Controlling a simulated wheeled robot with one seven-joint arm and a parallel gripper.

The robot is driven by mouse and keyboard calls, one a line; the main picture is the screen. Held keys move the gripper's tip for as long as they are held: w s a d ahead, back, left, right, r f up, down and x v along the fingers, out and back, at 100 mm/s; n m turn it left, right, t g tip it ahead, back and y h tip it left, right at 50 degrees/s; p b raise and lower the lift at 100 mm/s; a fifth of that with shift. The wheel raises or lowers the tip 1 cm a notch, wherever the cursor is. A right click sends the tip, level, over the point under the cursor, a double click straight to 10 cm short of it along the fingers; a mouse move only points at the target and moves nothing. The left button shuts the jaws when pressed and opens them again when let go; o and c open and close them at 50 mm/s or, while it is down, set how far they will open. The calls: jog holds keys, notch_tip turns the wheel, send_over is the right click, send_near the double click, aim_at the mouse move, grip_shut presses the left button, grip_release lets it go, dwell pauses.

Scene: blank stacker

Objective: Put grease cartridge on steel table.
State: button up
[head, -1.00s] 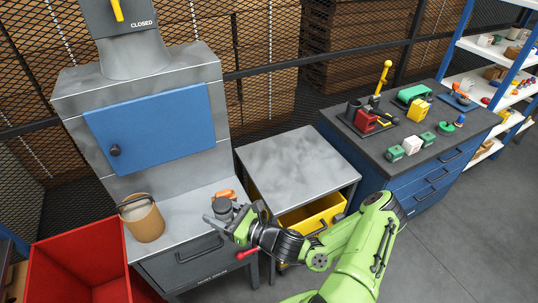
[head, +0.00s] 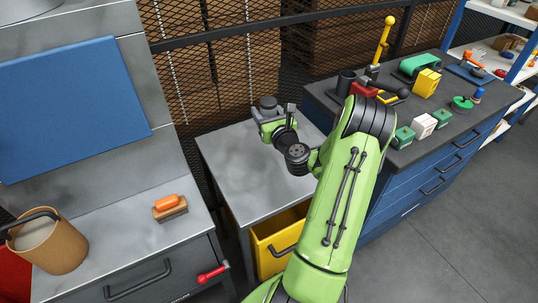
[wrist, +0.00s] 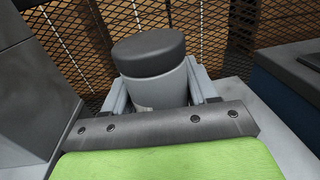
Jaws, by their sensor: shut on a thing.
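The grease cartridge (wrist: 152,82) is a grey cylinder with a dark cap, upright between my gripper's fingers in the wrist view. In the head view its dark cap (head: 267,102) shows above my gripper (head: 270,118). My gripper is shut on the cartridge, over the far part of the steel table (head: 240,170).
At left, a grey bench (head: 110,240) holds a brown bucket (head: 50,245) and an orange-topped brush (head: 168,205). At right, a blue cabinet (head: 385,205) carries several tools and blocks. A mesh fence (head: 205,75) stands behind. The steel table's near top is clear.

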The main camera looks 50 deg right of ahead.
jog(key=shift+d+r, duration=0.25)
jog(key=shift+d, duration=0.1)
notch_tip(320, 180, down, 10)
jog(key=b, duration=0.6)
jog(key=shift+b, duration=0.35)
jog(key=shift+r, duration=0.2)
jog(key=o, duration=1.1)
jog(key=shift+f, duration=0.1)
jog(key=shift+c, duration=0.2)
